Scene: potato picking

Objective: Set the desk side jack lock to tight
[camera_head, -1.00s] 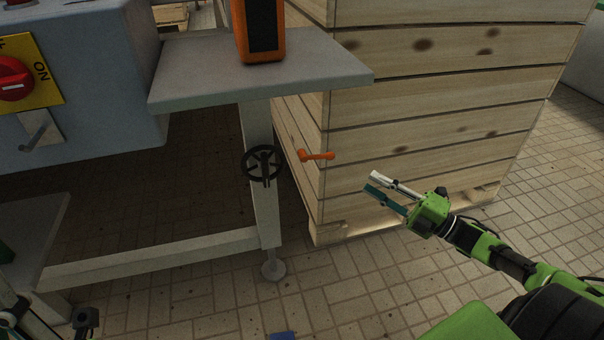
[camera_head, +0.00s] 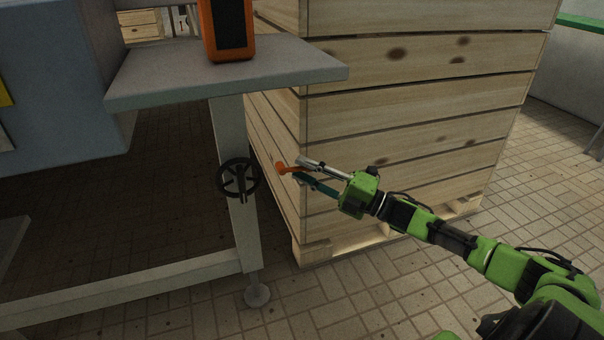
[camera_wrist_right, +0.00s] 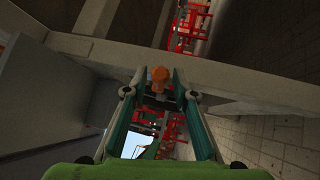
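The jack lock is a small orange handle (camera_head: 281,168) beside the desk leg, just right of the black handwheel (camera_head: 238,178). My right gripper (camera_head: 298,169) reaches in from the right with its fingertips at the handle's right end. Its two fingers are apart. In the right wrist view the orange knob (camera_wrist_right: 160,75) sits between the open fingertips (camera_wrist_right: 160,80); I cannot tell whether they touch it. The fingers partly hide the handle in the head view. My left gripper is not in view.
The grey desk (camera_head: 150,85) carries an orange and black device (camera_head: 228,30) near its edge. A large wooden crate (camera_head: 400,120) stands close behind my right gripper and arm. The tiled floor (camera_head: 400,300) is clear in front.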

